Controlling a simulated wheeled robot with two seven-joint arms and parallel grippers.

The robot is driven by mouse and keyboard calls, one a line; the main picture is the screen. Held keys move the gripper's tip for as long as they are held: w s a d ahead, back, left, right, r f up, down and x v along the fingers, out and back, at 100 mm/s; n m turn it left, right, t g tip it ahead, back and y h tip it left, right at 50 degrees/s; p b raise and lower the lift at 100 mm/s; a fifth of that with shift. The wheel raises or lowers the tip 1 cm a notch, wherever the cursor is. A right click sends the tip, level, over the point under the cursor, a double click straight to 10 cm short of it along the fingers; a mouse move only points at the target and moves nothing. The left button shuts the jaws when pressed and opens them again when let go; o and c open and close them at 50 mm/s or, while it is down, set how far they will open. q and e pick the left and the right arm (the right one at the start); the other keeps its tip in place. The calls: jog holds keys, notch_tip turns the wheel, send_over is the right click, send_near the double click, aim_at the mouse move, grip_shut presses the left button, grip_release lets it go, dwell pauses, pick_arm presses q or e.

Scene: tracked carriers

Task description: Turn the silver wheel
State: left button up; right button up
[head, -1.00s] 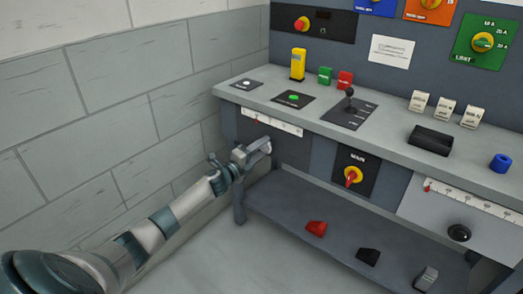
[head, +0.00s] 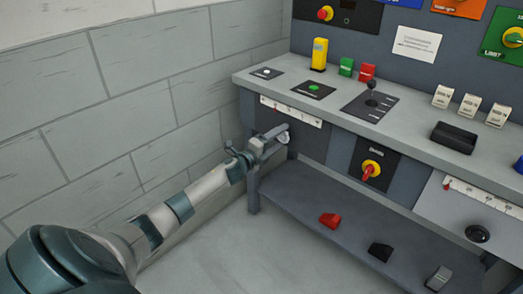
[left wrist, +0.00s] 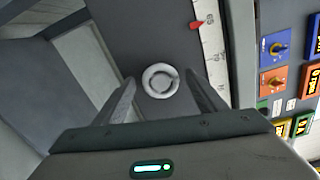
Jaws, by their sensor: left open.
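The silver wheel (left wrist: 160,80) is a small round ring-shaped knob on the dark front panel under the worktop, at its left end. In the head view the wheel (head: 284,138) shows only partly behind my gripper. My left gripper (head: 277,134) is open right in front of it. In the left wrist view the fingers of my left gripper (left wrist: 161,88) stand on either side of the wheel, with small gaps that look clear. Whether the fingertips reach past its face, I cannot tell. My right gripper is not in view.
A white scale (head: 290,112) with a red pointer (left wrist: 196,25) runs above the wheel. Loose red (head: 330,220) and black (head: 380,251) pieces lie on the lower shelf. A block wall (head: 150,110) stands close on the left.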

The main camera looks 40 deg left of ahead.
pick_arm(q)
jog(key=s+a, duration=0.1)
jog(key=s, duration=1.6)
jog(key=shift+a+p, duration=0.2)
jog(key=shift+p, duration=0.1)
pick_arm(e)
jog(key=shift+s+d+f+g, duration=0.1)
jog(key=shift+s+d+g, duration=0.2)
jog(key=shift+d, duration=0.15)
pick_arm(q)
jog(key=shift+f, duration=0.1)
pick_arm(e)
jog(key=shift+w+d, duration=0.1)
